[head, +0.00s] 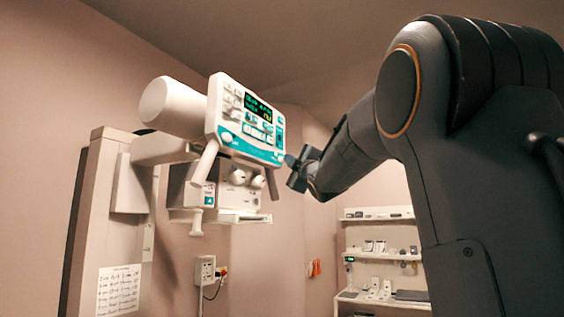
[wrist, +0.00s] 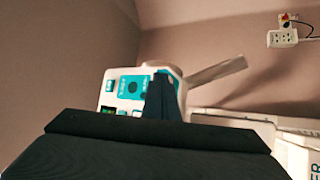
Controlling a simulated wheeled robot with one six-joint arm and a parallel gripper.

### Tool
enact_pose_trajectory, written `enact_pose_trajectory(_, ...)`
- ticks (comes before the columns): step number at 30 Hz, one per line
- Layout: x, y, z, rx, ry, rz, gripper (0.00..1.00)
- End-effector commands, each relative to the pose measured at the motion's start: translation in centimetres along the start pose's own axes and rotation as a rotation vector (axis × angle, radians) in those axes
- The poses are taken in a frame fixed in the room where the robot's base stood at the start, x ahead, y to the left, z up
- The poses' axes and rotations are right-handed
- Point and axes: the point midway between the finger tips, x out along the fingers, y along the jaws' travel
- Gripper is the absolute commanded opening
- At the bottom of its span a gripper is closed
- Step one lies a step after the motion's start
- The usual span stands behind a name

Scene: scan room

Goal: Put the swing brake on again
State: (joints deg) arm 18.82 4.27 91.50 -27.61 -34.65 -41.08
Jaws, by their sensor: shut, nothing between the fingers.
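The machine's control panel (head: 246,120) is white and teal, with a lit green display (head: 258,107) and several buttons. It is tilted, on the front of a white head on a wall-side column. My gripper (head: 291,161) is shut and empty, by the panel's lower right corner; I cannot tell whether it touches. In the wrist view, my dark shut fingers (wrist: 160,98) overlap the end of the panel (wrist: 130,87), beside a teal area with a round dark mark (wrist: 131,86). I cannot tell which control is the swing brake, or its state.
Pale handles (head: 206,160) hang from the panel. Knobs (head: 239,177) and a small tray lie below. The column (head: 92,215) stands left. A wall socket box (head: 205,270) and stocked shelves (head: 380,254) are farther back. Free air lies between panel and shelves.

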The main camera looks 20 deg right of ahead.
Motion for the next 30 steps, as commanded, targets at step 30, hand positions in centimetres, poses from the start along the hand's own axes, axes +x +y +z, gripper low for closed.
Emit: enact_pose_trajectory(30, -0.47, 0.33, 0.34, -0.001, 0.0, 0.0, 0.0)
